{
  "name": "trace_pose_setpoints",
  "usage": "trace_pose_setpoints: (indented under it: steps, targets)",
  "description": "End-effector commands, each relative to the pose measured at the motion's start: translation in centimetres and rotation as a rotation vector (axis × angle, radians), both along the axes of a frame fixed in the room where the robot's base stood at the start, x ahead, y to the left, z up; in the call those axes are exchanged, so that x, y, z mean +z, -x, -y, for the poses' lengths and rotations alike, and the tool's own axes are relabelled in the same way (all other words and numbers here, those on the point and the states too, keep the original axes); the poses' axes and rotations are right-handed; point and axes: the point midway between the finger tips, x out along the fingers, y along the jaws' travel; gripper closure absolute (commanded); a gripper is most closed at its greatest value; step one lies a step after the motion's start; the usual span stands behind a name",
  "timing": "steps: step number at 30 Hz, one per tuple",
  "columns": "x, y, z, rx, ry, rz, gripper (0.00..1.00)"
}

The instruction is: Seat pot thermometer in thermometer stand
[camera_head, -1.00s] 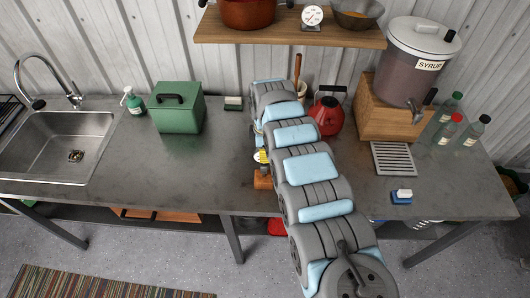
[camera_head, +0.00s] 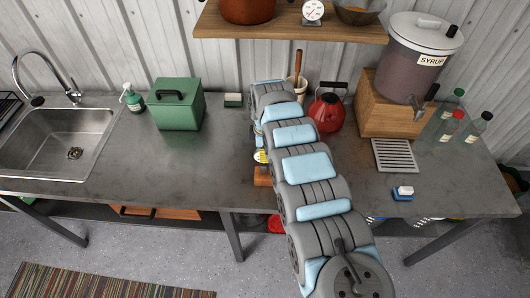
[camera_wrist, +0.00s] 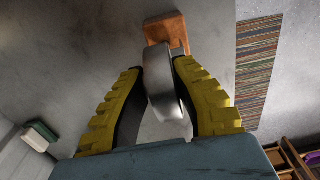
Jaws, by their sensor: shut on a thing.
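The pot thermometer (camera_wrist: 160,80) shows in the wrist view as a round silvery metal piece seen nearly edge-on. My gripper (camera_wrist: 158,72) is shut on it between its two yellow-backed fingers. The thermometer stand (camera_wrist: 168,32) is an orange-brown wooden block just beyond the thermometer. The thermometer's far edge overlaps the block in the picture. I cannot tell whether they touch, and the stem is not visible. In the head view, my gripper (camera_head: 261,157) is mostly hidden behind my arm, directly above the stand (camera_head: 262,177) near the counter's front edge.
A green box (camera_head: 178,108) and the sink (camera_head: 60,145) are to the left. A red kettle (camera_head: 327,112) and a syrup dispenser on a wooden box (camera_head: 390,108) stand to the right. A shelf (camera_head: 290,29) overhangs the back. The counter left of the stand is clear.

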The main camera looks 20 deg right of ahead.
Motion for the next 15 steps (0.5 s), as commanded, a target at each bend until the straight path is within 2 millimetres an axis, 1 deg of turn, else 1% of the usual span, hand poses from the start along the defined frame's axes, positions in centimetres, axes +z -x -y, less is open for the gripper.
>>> trace_pose_setpoints:
  steps: [13, 14, 15]
  targets:
    - [-0.95, 0.01, 0.01, 0.0, 0.0, 0.0, 1.0]
    - [-0.94, 0.01, 0.02, 0.0, 0.0, 0.0, 0.71]
    - [-0.89, 0.0, 0.02, 0.0, 0.0, 0.0, 0.6]
